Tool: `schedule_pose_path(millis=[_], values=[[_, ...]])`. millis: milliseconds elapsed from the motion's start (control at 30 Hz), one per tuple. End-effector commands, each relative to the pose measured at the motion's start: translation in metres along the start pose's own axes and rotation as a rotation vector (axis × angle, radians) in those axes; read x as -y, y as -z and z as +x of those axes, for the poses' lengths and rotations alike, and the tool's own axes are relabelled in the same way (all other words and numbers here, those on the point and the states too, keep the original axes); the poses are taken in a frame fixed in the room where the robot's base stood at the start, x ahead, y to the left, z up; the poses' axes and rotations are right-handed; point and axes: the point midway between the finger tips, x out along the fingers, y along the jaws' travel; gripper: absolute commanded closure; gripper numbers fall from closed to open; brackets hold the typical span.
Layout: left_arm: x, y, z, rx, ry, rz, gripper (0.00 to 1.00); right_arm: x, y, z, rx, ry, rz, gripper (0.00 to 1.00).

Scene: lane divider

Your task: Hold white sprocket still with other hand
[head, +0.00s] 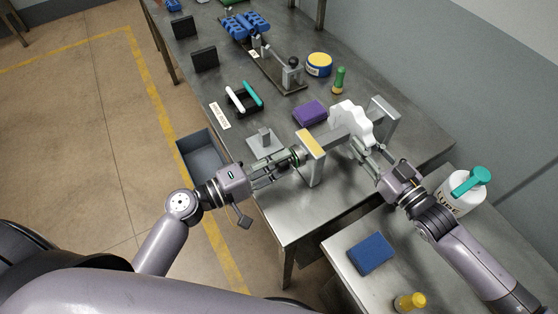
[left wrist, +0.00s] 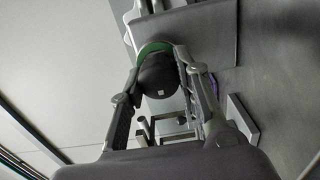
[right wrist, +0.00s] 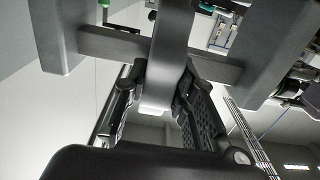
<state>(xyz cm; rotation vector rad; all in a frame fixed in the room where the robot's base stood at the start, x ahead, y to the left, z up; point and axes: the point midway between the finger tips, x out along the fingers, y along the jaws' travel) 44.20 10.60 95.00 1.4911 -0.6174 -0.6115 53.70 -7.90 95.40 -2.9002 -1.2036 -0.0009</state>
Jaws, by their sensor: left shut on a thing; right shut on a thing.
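The white sprocket (head: 350,120) sits upright between the two posts of a grey metal stand (head: 315,165), around its crossbar. My right gripper (head: 362,148) is shut on the sprocket's lower edge. My left gripper (head: 295,160) is at the stand's near left post. In the left wrist view my left gripper (left wrist: 158,62) is shut on a dark round knob (left wrist: 157,78) with a green band behind it.
A purple block (head: 310,113), a grey plate with a small post (head: 265,142), and a black holder with white and teal handles (head: 243,98) lie beyond the stand. A white bottle with a teal top (head: 455,195) and a blue block (head: 371,254) are at the right front.

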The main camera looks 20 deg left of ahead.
Motion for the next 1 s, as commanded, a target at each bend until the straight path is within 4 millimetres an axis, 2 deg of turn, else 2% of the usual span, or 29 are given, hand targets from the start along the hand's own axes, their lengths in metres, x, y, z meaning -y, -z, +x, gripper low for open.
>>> schedule_pose_path(millis=[200,233,533,833,1000], values=[[0.002,0.000,-0.001,0.001,0.005,-0.001,0.98,-0.004,-0.002,-0.001,0.007,-0.008,-0.001,1.00],[0.002,0.000,-0.001,0.001,0.005,-0.002,0.69,-0.004,-0.002,-0.001,0.007,-0.008,-0.001,1.00],[0.001,0.000,-0.001,0.001,0.002,-0.002,0.49,-0.003,-0.002,-0.001,0.006,-0.006,-0.002,1.00],[0.001,0.000,-0.001,0.000,0.001,-0.002,0.49,-0.002,-0.001,-0.001,0.004,-0.004,-0.002,1.00],[0.002,0.000,-0.018,-0.001,0.004,-0.004,0.49,-0.002,-0.001,-0.001,0.004,-0.004,-0.002,1.00]])
